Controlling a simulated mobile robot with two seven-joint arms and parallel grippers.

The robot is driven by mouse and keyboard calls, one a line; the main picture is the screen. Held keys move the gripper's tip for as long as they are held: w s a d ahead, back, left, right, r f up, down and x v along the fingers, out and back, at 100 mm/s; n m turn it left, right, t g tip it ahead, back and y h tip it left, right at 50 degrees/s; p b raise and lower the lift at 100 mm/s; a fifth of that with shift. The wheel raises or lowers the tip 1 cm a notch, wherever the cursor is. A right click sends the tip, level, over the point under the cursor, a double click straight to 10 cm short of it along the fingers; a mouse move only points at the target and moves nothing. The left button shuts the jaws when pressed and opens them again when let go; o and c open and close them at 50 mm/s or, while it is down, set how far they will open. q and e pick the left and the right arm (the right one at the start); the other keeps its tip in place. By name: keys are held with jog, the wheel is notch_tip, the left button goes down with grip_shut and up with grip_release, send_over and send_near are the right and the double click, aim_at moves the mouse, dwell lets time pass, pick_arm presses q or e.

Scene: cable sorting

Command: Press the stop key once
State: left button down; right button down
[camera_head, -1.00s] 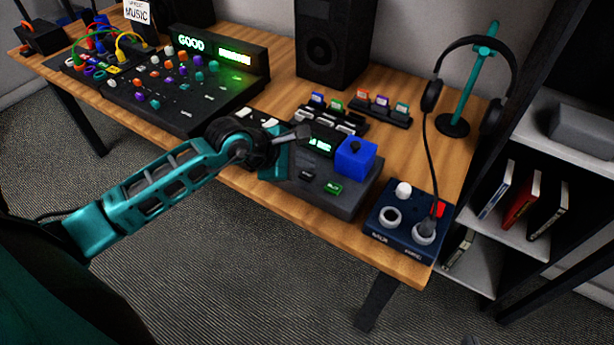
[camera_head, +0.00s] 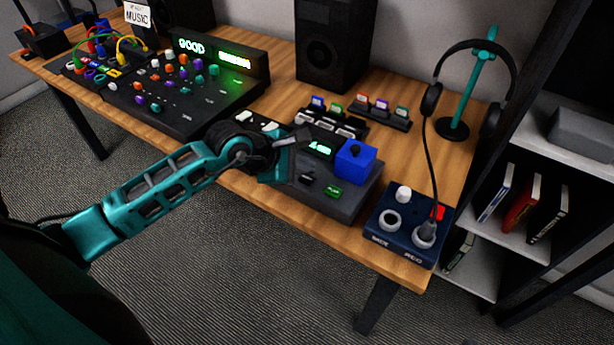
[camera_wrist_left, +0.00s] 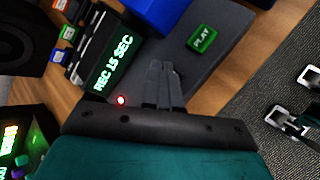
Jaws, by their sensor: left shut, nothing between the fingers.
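My left gripper (camera_head: 298,166) is shut and empty, low over the deck's left part. In the left wrist view its fingers (camera_wrist_left: 162,84) cover the deck between display and PLAY key (camera_wrist_left: 202,39); contact cannot be told.
A blue block (camera_head: 355,162) stands on the deck's right side. A navy box with knobs (camera_head: 385,245) is at the front right corner. A mixer (camera_head: 190,115) lies to the left. A speaker (camera_head: 330,45) and a headphone stand (camera_head: 483,80) are behind.

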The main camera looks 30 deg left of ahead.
aim_at(303, 181)
pick_arm(q)
jog(key=shift+f, duration=0.1)
dwell(0.7)
jog(key=shift+f+b, duration=0.35)
jog(key=shift+b, duration=0.05)
jog(key=shift+f+b, duration=0.35)
jog(key=shift+f, duration=0.05)
dwell(0.5)
dwell(0.3)
jog(key=shift+r+p, duration=0.55)
jog(key=shift+r, duration=0.25)
jog(key=shift+r+p, duration=1.9)
jog(key=shift+r, duration=0.65)
